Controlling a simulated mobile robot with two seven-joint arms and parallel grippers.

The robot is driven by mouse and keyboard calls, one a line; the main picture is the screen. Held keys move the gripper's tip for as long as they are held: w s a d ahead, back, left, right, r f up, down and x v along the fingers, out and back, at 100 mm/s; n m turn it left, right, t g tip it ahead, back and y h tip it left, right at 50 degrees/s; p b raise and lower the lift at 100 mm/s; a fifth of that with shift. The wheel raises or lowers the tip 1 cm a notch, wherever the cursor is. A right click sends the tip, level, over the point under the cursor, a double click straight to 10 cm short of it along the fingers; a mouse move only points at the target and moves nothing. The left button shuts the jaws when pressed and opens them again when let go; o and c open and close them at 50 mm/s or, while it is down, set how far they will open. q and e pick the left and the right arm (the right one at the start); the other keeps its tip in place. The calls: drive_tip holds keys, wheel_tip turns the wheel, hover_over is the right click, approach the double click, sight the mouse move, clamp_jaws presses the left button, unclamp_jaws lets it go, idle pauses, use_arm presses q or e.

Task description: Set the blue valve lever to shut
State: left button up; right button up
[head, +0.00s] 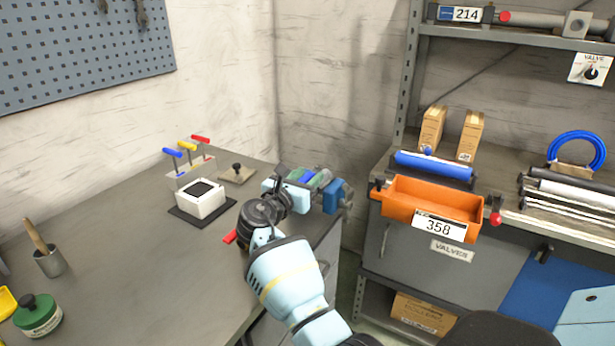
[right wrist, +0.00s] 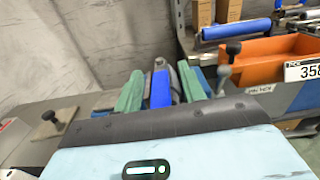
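My right gripper (head: 308,178) reaches over the right edge of the workbench, beside a blue clamp-like fitting (head: 336,196). In the right wrist view its two green-padded fingers (right wrist: 162,90) stand apart. A blue bar (right wrist: 160,90), which looks like the valve lever, lies between them, and blue also shows between the pads in the head view. A grey metal part shows just right of the bar. Whether either pad touches the bar is unclear. The valve body and the lever's pivot are mostly hidden by the gripper. My left gripper is in neither view.
On the bench (head: 130,270) are a white box (head: 201,203), a rack of T-handled tools (head: 190,158) and a green tin (head: 38,316). An orange bin (head: 400,205) sits on the shelf at right. A gap separates bench and shelf.

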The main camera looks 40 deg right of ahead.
drive_tip(key=shift+w+d, duration=0.15)
drive_tip(key=shift+d, duration=0.2)
drive_tip(key=shift+c, duration=0.4)
clamp_jaws()
drive_tip(key=shift+a, duration=0.15)
